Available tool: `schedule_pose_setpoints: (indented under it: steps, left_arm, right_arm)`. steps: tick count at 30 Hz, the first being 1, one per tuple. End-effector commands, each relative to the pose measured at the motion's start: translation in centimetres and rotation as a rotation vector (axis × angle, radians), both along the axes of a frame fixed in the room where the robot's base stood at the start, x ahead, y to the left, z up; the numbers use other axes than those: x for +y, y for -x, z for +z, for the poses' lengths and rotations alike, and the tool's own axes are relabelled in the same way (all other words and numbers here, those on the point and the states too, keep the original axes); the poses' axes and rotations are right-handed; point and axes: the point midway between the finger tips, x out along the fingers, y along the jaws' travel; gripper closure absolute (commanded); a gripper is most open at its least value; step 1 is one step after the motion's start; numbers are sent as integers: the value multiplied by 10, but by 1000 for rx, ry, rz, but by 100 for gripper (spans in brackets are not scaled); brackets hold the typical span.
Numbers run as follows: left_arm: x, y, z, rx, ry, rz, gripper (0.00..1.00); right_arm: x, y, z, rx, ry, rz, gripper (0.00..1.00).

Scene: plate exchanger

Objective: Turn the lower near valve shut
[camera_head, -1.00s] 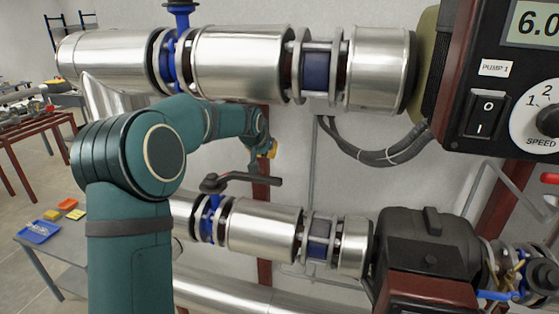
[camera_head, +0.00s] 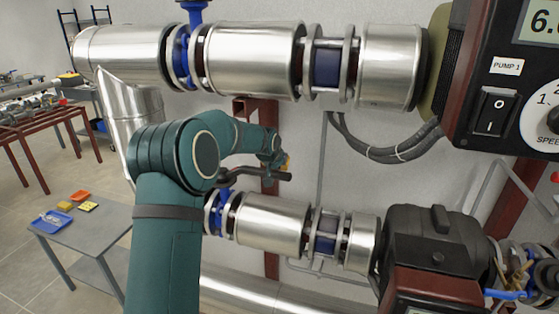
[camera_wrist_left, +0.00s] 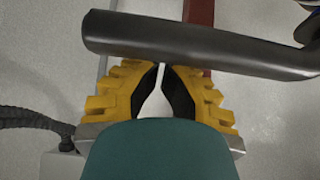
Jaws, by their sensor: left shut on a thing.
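The lower near valve has a blue body (camera_head: 222,210) on the lower silver pipe. Its dark lever (camera_head: 255,174) extends to the right from above the body; my left arm hides its pivot end. My left gripper (camera_head: 285,164), with yellow fingers, is at the lever's free end. In the left wrist view the lever (camera_wrist_left: 190,42) crosses over the fingertips (camera_wrist_left: 161,66), which are close together and partly hidden by it. The gripper is shut on the lever. My right gripper is not in view.
The upper silver pipe (camera_head: 255,60) with another blue valve (camera_head: 182,55) runs above my arm. A dark pump (camera_head: 430,245) stands at lower right, and a control box (camera_head: 497,75) with a display at upper right. A grey table (camera_head: 95,235) with small trays stands at left.

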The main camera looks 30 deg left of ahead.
Motion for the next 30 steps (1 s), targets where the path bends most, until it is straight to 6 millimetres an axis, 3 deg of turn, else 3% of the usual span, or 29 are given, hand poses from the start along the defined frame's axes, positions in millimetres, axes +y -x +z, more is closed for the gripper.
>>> schedule_pose_setpoints:
  steps: [30]
  left_arm:
    - [-5, 21, -4, 5, 2, -72, 100]
  right_arm:
    - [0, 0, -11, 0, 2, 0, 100]
